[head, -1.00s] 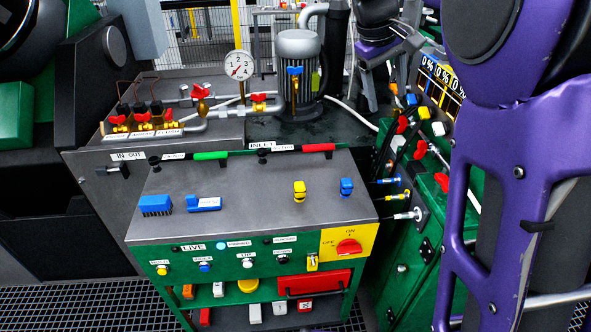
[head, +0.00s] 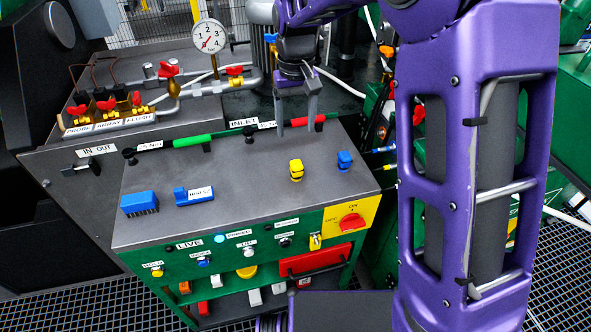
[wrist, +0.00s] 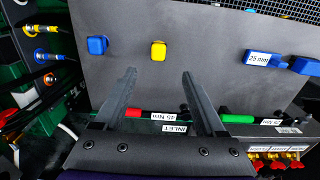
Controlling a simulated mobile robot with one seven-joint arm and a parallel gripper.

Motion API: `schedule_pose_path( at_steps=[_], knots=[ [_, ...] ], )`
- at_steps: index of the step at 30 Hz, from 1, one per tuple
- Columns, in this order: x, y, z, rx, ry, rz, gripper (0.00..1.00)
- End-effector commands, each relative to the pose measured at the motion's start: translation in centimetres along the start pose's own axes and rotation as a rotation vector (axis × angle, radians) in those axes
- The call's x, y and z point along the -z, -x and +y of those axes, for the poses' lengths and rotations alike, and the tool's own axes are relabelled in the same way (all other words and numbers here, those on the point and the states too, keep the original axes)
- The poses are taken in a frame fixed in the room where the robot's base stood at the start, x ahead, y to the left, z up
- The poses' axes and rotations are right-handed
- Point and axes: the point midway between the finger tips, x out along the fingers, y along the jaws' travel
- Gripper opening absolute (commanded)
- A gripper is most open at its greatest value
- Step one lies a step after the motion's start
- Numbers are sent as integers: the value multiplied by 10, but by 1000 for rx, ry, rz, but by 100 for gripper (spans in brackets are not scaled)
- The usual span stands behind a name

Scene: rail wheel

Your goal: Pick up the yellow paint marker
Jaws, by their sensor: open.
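The yellow paint marker (head: 296,170), a short yellow piece with a dark band, stands on the grey bench top (head: 240,205), right of centre. It also shows in the wrist view (wrist: 158,51), just beyond the fingertips and lined up with the gap between them. My gripper (head: 297,130) is open and empty, fingers pointing down over the back edge of the bench top, behind the marker. Both fingers show in the wrist view (wrist: 158,72). The fingers do not touch the marker.
A blue piece (head: 344,160) stands close to the right of the marker. A blue brush (head: 139,203) and a blue block (head: 194,195) lie at the left. Green-handled (head: 192,141) and red-handled (wrist: 133,113) tools lie along the back edge. The middle of the top is clear.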

Motion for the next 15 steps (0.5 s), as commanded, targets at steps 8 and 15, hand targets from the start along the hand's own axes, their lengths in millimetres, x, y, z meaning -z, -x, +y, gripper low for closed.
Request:
schedule_pose_path(
  at_steps=[8,15],
  knots=[
    [0,-61,0,-1,1,-3,72],
    [0,-80,0,-1,1,1,72]
  ],
)
